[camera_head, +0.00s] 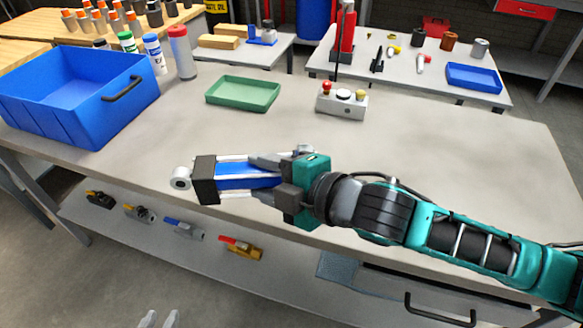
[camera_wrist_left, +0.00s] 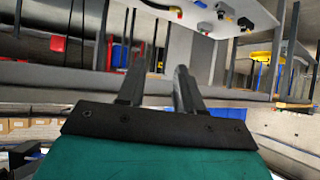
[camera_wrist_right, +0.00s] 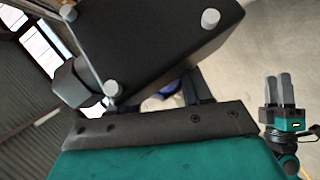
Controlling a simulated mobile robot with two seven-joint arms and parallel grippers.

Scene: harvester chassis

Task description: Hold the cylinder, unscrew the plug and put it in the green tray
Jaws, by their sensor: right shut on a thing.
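The cylinder (camera_head: 235,176) has a blue body, silver rods, a black end block and a silver eye at its left end. It is held above the front edge of the bench. My right gripper (camera_head: 262,177) is shut on it from the right. In the right wrist view the black block (camera_wrist_right: 150,45) with silver bolt heads fills the top; a dark hexagonal piece (camera_wrist_right: 70,84) on its side may be the plug. My left gripper (camera_head: 159,319) is low at the bottom edge, empty, its fingers (camera_wrist_left: 158,88) apart. The green tray (camera_head: 242,94) lies empty on the bench.
A blue bin (camera_head: 75,100) stands on the left of the bench, with several bottles (camera_head: 152,52) behind it. A control box (camera_head: 342,101) with buttons stands right of the tray. The right bench top is clear. A lower shelf (camera_head: 190,255) holds several small parts.

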